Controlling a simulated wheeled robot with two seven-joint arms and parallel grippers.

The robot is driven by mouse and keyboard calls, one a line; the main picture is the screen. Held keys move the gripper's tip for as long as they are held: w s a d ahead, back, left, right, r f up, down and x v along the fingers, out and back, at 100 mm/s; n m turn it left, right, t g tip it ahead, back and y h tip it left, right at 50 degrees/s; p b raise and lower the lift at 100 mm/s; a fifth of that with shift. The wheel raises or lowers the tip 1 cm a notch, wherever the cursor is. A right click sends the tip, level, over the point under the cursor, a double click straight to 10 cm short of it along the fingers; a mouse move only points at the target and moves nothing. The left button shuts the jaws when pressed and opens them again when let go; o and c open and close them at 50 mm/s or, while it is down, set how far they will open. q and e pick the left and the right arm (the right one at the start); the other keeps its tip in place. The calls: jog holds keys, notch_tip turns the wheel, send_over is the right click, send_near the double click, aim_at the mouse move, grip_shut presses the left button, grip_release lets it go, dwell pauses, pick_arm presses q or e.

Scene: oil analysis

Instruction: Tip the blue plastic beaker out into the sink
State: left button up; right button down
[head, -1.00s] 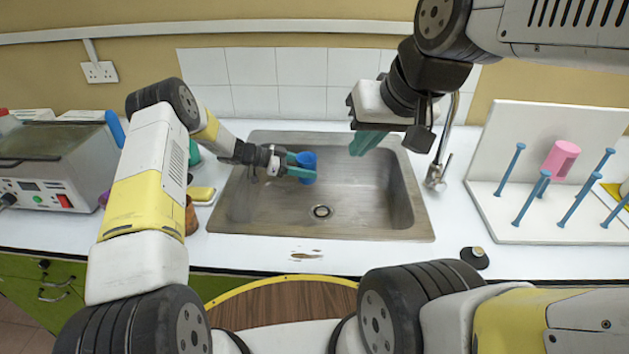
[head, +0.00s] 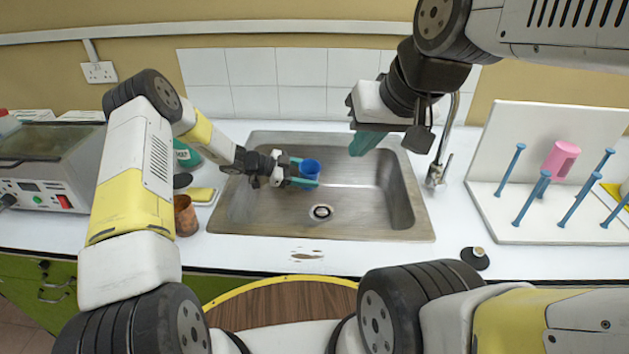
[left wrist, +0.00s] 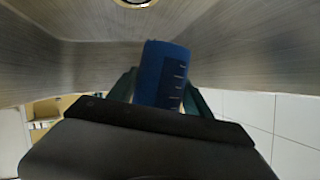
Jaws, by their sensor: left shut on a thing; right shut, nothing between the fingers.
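The blue beaker (head: 310,170) is held by my left gripper (head: 303,172) over the left half of the sink (head: 365,205). In the head view its open top faces up and it looks close to upright. In the left wrist view the beaker (left wrist: 162,75) sits between the green fingers, with pale graduation marks on its side. I cannot see what is inside it. My right gripper (head: 366,142) is shut and empty, above the back right part of the sink near the tap (head: 440,165).
A white pegboard rack (head: 545,215) with blue pegs and a pink beaker (head: 560,160) stands on the right. A sponge (head: 202,195), a brown cup (head: 186,215) and a boxy machine (head: 45,170) are on the left. A dark stopper (head: 475,258) lies at the front right.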

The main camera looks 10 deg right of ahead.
aim_at(313, 176)
pick_arm(q)
jog(key=shift+s+f+m, duration=0.15)
jog(key=shift+s+m, duration=0.15)
jog(key=shift+s, duration=0.05)
jog(key=shift+s+d+r+m+t+y, duration=0.2)
jog(key=shift+s+r+m+t, duration=0.15)
jog(key=shift+s+m+t, duration=0.25)
jog(key=shift+s+d+r+m+t+y, duration=0.2)
jog(key=shift+s+r+m+t, duration=0.25)
jog(key=shift+s, duration=0.2)
jog(key=shift+s+r+m+t, duration=0.1)
jog(key=shift+r+m+t, duration=0.3)
jog(key=shift+m, duration=0.25)
jog(key=shift+r+m+t, duration=0.15)
jog(key=shift+m+t, duration=0.1)
jog(key=shift+m, duration=0.05)
jog(key=shift+s+r+m+t, duration=0.1)
jog(key=shift+r+m+t, duration=0.25)
jog(key=shift+m+t, duration=0.3)
jog(key=shift+s+d+r+m+t+p, duration=0.15)
jog(key=shift+r+m+t+p, duration=0.2)
jog(key=shift+m, duration=0.3)
dwell(0.5)
jog(key=shift+s+d+m+t+p, duration=0.15)
jog(key=shift+s+m+t+p, duration=0.5)
jog(key=shift+p, duration=1.15)
jog(key=shift+s+r+m+p, duration=0.25)
jog(key=shift+m+p, duration=0.3)
jog(key=shift+p, duration=1.3)
